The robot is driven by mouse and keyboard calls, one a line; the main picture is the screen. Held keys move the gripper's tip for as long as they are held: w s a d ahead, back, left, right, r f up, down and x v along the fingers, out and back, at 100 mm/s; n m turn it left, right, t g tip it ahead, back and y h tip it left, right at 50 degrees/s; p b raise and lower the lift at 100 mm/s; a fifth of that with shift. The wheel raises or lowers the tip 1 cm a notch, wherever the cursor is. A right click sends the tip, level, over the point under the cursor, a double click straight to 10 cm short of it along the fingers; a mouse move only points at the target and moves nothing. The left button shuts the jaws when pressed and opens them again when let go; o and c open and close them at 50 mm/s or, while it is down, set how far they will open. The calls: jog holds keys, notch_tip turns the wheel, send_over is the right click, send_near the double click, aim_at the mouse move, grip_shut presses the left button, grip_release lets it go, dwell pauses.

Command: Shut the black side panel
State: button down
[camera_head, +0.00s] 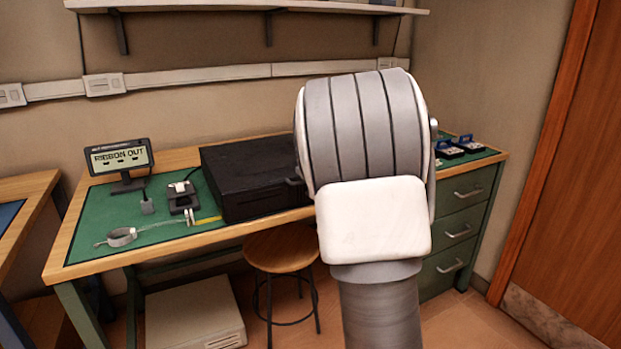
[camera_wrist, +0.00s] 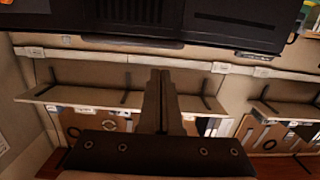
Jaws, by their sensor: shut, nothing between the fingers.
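A black computer case (camera_head: 250,195) lies on the green mat of the workbench in the head view. My arm hides its right end, and I cannot clearly make out its side panel or how far that stands open. In the wrist view, which looks upside down, black case parts (camera_wrist: 238,22) fill the top right, with a slotted face. Another dark box-like part (camera_wrist: 135,12) is at the top middle; I cannot tell whether it is the panel. My gripper (camera_wrist: 160,78) is shut and empty, apart from the case in the picture. The head view hides it behind my arm.
A round stool (camera_head: 280,250) stands at the bench front. A shelf (camera_head: 190,6) hangs above. Drawers (camera_head: 462,225) are right.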

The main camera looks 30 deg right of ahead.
jog(key=s+f, duration=0.6)
jog(key=s, duration=0.1)
jog(key=s+a+r+m+g+h, duration=0.2)
jog(key=s+a+r+g+h, duration=0.1)
jog(key=s+a+r+g, duration=0.3)
jog(key=s+a+n+g+y, duration=0.15)
jog(key=s+a, duration=0.25)
jog(key=s, duration=0.4)
jog(key=s+a+f+g+y, duration=0.1)
jog(key=s+a+g, duration=0.1)
jog(key=s+a, duration=0.45)
jog(key=s+a+g+y, duration=0.1)
jog(key=s+a+g, duration=0.15)
jog(key=s, duration=0.65)
notch_tip(320, 180, up, 25)
jog(key=p, duration=2.5)
jog(key=shift+f+t+p, duration=0.2)
jog(key=shift+t+p, duration=0.2)
jog(key=shift+w+h, duration=0.1)
jog(key=shift+h, duration=0.15)
